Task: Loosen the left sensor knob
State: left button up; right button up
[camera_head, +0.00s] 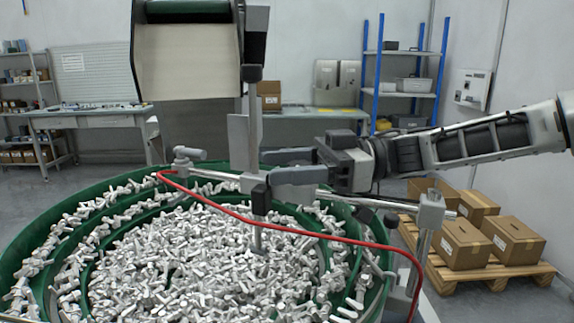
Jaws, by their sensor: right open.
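A sensor bar (215,175) crosses above the green bowl (20,252) full of loose metal parts. At the bar's left end stands a clamp with a grey lever-like knob (190,154). My right gripper (268,167) comes in from the right, above the bar near the upright sensor post (254,110). I cannot tell whether a finger touches the post or the bar. A black block (260,199) sits low on the post. My left gripper is not in view.
A red cable (300,232) runs from the bar's left end down to the right. A metal clamp (431,212) holds the bar's right end. A chute (187,60) hangs above the bowl. Cardboard boxes (463,245) stand on a pallet at the right.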

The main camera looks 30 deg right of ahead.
jog(key=c, duration=1)
jog(key=shift+o, duration=0.2)
jog(key=shift+g, duration=0.3)
jog(key=n+g, duration=0.1)
jog(key=g, duration=0.1)
jog(key=n+g+b, duration=0.1)
jog(key=n+g, duration=0.1)
jog(key=n+g+y+b, duration=0.1)
jog(key=g, duration=0.1)
jog(key=shift+s+f, duration=0.2)
jog(key=shift+s, duration=0.1)
jog(key=shift+s+d+r+n+g+h+p, duration=0.15)
jog(key=shift+n+g+h, duration=0.25)
jog(key=shift+n+g, duration=0.9)
jog(key=shift+s+a+n+g+h+p, duration=0.15)
jog(key=shift+n+g+h, duration=0.25)
jog(key=shift+n+g, duration=0.9)
jog(key=shift+s+d+r+n+g+h, duration=0.15)
jog(key=shift+n+g+h, duration=0.35)
jog(key=shift+g, duration=1.4)
jog(key=shift+s+f+n+g, duration=0.1)
jog(key=shift+f+n+g, duration=0.05)
jog(key=shift+n+g, duration=0.15)
